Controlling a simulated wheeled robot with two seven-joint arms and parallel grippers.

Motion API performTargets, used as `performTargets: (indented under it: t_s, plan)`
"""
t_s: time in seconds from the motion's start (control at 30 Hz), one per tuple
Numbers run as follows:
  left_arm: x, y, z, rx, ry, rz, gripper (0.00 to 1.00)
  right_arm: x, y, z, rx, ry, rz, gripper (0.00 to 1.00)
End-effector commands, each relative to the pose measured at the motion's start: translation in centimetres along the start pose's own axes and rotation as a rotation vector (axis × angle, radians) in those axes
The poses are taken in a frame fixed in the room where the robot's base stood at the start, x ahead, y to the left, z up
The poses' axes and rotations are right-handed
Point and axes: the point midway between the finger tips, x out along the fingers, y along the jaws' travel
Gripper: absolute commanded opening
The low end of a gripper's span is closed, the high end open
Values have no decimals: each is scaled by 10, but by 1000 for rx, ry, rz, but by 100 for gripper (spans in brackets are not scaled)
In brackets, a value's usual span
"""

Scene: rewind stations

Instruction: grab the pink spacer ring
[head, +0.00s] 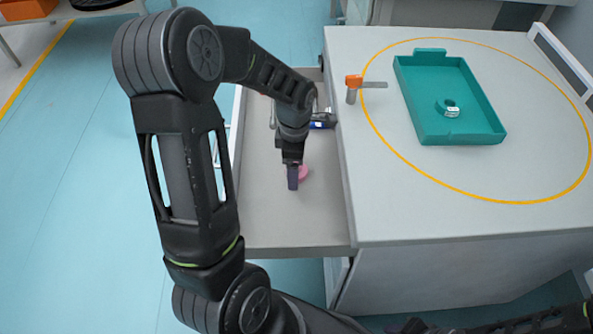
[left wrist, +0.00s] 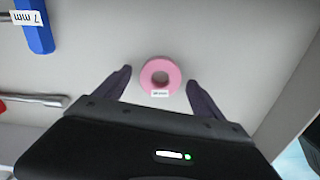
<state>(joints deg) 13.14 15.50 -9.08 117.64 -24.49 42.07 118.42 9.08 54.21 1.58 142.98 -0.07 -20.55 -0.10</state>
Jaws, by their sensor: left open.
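The pink spacer ring (left wrist: 160,76) lies flat on the grey drawer bottom, with a small white label on its near edge. In the head view only part of the ring (head: 303,173) shows beside my gripper. My left gripper (head: 293,180) reaches down into the drawer. In the left wrist view its two fingers (left wrist: 158,85) are spread apart, one on each side of the ring, with a gap to it on both sides. The gripper is open and empty. My right gripper is not visible in either view.
The open drawer (head: 290,228) also holds a blue-handled tool marked 7 mm (left wrist: 37,30) and a metal tool with a red end (left wrist: 35,100). The grey cabinet top (head: 380,210) carries a teal tray (head: 455,128) and an orange-topped post (head: 353,85).

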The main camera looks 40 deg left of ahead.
Motion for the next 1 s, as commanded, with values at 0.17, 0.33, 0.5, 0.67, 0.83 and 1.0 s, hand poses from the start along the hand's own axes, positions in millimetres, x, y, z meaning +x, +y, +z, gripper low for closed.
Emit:
performTargets:
  t_s: [0.17,0.33,0.5,0.67,0.83,1.0]
  plan:
    - [0,0,0,0,0,0,77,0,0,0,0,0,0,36]
    - [0,0,0,0,0,0,63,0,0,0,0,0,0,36]
    - [0,0,0,0,0,0,49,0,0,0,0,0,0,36]
    - [0,0,0,0,0,0,36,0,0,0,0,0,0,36]
    - [0,0,0,0,0,0,22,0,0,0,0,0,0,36]
    - [0,0,0,0,0,0,12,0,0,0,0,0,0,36]
